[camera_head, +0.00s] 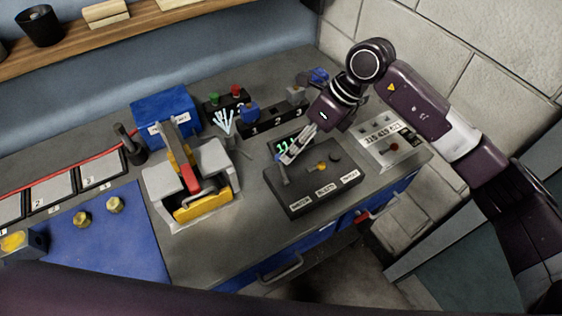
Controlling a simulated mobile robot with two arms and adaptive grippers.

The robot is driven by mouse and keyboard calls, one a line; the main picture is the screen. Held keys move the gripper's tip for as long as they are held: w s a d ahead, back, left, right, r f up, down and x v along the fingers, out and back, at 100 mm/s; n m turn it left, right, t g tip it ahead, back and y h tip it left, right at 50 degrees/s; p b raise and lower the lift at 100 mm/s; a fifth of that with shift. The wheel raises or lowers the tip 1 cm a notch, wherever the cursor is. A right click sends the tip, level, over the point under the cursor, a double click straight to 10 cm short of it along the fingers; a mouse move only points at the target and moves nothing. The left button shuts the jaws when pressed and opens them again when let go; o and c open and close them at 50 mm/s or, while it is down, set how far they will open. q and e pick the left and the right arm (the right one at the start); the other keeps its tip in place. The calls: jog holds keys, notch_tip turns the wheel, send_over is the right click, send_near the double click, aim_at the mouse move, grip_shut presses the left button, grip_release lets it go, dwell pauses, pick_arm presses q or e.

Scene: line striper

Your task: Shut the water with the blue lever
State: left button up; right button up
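A small blue part (319,75) sits at the back right of the bench, partly behind my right wrist; it may be the blue lever, but its shape and position are too small to tell. A blue round knob (249,112) sits further left, by the strip numbered 1, 2, 3. My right gripper (288,158) points down over the back left of a dark control box (312,198), beside a green display (286,143). Its fingers look close together, but their gap is unclear, as is any contact with the small grey-blue lever (283,177) below them. My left gripper is not in view.
A grey and yellow machine with a red handle (189,176) stands left of the control box. A blue bin (165,112) is behind it. A light panel with a red knob (394,147) is at right. A blue mat (120,245) lies front left.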

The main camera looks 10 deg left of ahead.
aim_at(281, 166)
jog(key=p+x, duration=0.2)
jog(key=x, duration=0.4)
jog(key=shift+s+a, duration=0.1)
jog(key=shift+a, duration=0.05)
jog(key=shift+a+f, duration=0.15)
jog(key=shift+f, duration=0.3)
grip_shut()
